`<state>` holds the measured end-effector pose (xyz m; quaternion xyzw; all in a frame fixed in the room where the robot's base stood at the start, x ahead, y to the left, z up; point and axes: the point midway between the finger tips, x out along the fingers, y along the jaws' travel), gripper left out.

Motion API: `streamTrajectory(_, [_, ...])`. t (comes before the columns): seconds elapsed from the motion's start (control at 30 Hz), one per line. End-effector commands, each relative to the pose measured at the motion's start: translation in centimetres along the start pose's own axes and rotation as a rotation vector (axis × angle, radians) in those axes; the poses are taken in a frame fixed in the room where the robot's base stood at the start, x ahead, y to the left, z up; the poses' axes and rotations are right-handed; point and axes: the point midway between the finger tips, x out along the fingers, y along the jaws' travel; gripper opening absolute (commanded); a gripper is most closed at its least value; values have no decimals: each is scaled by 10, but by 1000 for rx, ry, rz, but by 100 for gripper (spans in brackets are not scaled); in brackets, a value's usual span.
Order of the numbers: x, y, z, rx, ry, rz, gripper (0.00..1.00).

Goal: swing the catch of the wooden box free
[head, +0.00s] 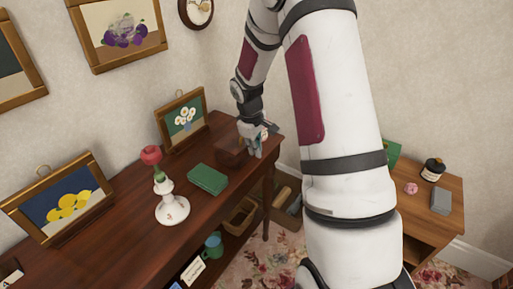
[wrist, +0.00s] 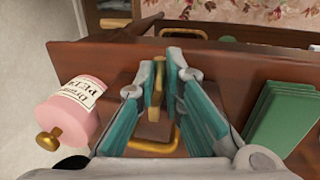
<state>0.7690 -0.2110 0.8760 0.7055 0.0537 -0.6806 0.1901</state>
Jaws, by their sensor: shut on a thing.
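The dark wooden box (head: 229,153) sits near the far right end of the long dark wood table. In the wrist view the box (wrist: 153,130) shows in part between my fingers, with a brass loop (wrist: 152,148) at its near side. My gripper (head: 256,148) is at the box's right side in the head view. In the wrist view my gripper (wrist: 160,72) has its teal-padded fingers closed on the upright brass catch (wrist: 157,84). The fingers hide much of the box, and I cannot tell how far the catch is turned.
A pink labelled bottle (wrist: 72,112) with a brass knob stands left of the gripper in the wrist view. A green book (head: 208,179) lies beside the box, with a white candlestick (head: 172,208) and framed pictures (head: 184,117) along the table. A side table (head: 425,210) stands at right.

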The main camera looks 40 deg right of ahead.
Motion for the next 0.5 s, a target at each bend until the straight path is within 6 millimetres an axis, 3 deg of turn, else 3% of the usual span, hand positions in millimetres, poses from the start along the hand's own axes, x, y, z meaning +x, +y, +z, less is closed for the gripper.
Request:
streamTrajectory(0.27, [2,-1,6,18,66,-2,0])
streamTrajectory(0.5, [9,-2,15,52,226,-4,0])
